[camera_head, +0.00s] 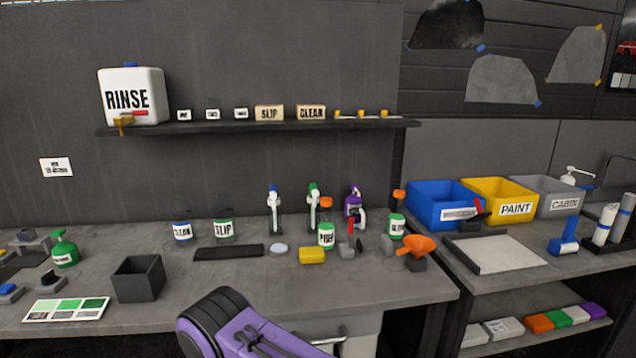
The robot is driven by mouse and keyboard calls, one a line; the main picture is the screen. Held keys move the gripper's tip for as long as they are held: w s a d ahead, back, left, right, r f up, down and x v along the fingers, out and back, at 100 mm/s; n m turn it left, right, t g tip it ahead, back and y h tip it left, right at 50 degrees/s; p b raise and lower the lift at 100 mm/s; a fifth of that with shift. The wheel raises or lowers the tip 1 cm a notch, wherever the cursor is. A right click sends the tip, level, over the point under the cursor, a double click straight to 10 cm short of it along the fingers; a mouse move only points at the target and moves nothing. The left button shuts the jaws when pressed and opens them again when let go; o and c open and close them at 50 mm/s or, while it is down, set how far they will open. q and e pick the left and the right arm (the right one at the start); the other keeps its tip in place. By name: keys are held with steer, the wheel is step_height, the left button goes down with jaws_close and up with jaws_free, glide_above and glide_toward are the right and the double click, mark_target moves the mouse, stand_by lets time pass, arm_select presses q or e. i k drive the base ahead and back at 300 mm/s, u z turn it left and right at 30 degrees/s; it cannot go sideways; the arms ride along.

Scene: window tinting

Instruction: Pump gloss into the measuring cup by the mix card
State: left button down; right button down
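A small bottle with an orange top and a white label (397,225) stands at the right of the counter; its label starts with what looks like GL, the rest too small to read. Two slim bottles with white pump-like heads, one blue-topped (274,212) and one green-topped (313,210), stand at the back. A card with green swatches (66,309) lies at the front left; I cannot tell if it is the mix card. I cannot make out a measuring cup beside it. A purple and black link of my arm shows at the bottom; neither gripper is in view.
A shelf (240,128) hangs above.

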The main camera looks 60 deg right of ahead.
mark_target(354, 187)
steer(key=z, duration=0.05)
steer(key=k, duration=0.85)
steer(key=z, duration=1.2)
steer(key=i, duration=0.55)
